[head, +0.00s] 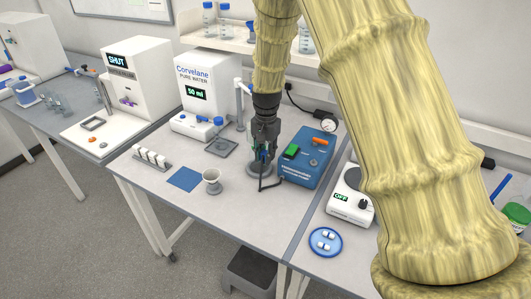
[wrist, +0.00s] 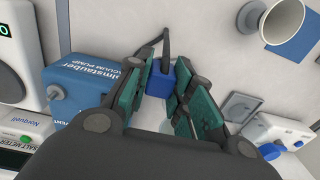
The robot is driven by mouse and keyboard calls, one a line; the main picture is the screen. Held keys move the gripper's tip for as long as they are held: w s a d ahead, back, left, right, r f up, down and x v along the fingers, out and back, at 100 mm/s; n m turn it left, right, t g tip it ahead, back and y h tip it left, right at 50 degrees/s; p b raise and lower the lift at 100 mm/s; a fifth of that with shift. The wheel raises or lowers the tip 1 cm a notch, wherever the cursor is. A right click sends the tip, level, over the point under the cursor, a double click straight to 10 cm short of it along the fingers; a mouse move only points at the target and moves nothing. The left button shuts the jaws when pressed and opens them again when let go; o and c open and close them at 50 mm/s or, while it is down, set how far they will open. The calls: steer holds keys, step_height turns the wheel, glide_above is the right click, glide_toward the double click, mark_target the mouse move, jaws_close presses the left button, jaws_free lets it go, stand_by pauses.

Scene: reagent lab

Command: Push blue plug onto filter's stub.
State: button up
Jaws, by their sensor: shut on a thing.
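My gripper (head: 263,153) points down over the bench, just left of the blue vacuum pump. In the wrist view, its green-padded fingers (wrist: 166,80) are shut on the blue plug (wrist: 160,83). A dark hose (wrist: 166,42) runs from the plug away from the gripper. In the head view, the dark hose (head: 262,184) bends down to the bench beside the gripper. A grey round base (head: 252,171) shows below the fingers. The fingers and wrist hide most of what stands there. I cannot make out the filter's stub or whether the plug touches it.
The vacuum pump (head: 309,160) stands close on the right. The water dispenser (head: 206,92) stands behind left. A white device marked OFF (head: 350,205) and a blue dish (head: 325,241) are at right.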

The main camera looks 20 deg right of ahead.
steer(key=shift+f, duration=0.1)
steer(key=o, duration=0.9)
step_height(320, 180, up, 12)
steer(key=shift+s+d, duration=0.1)
steer(key=shift+d, duration=0.1)
stand_by(0.5)
